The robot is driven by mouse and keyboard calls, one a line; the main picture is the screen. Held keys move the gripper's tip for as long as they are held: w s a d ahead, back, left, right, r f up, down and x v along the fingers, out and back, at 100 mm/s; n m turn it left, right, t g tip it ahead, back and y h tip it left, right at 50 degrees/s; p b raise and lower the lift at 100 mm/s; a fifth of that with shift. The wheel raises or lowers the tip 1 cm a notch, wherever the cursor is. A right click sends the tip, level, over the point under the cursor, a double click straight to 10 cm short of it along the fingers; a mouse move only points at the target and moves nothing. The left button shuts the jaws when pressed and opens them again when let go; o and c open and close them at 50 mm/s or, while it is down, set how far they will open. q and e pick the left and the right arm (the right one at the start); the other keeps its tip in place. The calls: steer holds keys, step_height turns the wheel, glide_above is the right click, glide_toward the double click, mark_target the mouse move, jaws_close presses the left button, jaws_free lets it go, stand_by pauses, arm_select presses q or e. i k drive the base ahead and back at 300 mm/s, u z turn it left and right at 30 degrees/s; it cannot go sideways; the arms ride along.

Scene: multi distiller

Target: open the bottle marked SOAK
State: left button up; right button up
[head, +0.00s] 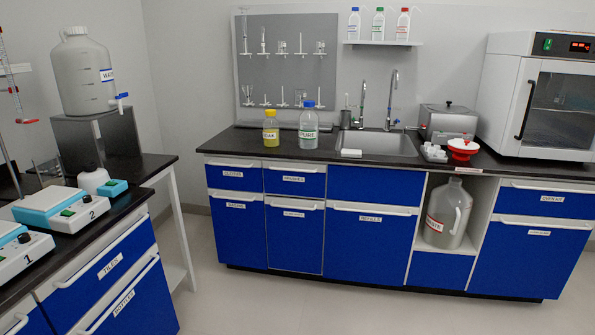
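The bottle marked SOAK (271,131) stands upright on the dark counter at the back, left of the sink. It holds yellow liquid and has a yellow cap (271,112) sitting on top. A taller clear bottle with a blue cap, its green label seeming to read PURE (308,128), stands just to its right with a small gap. Neither of my grippers shows in the head view.
The counter (230,141) is clear left of the SOAK bottle. A sink (378,145) with taps lies to the right, and a glassware pegboard (286,70) hangs behind. A side bench at left holds a water carboy (84,78) and numbered devices (62,208). Open floor (240,300) lies between.

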mark_target(270, 128)
steer(key=u, duration=0.1)
steer(key=i, duration=2.4)
steer(key=u, duration=0.15)
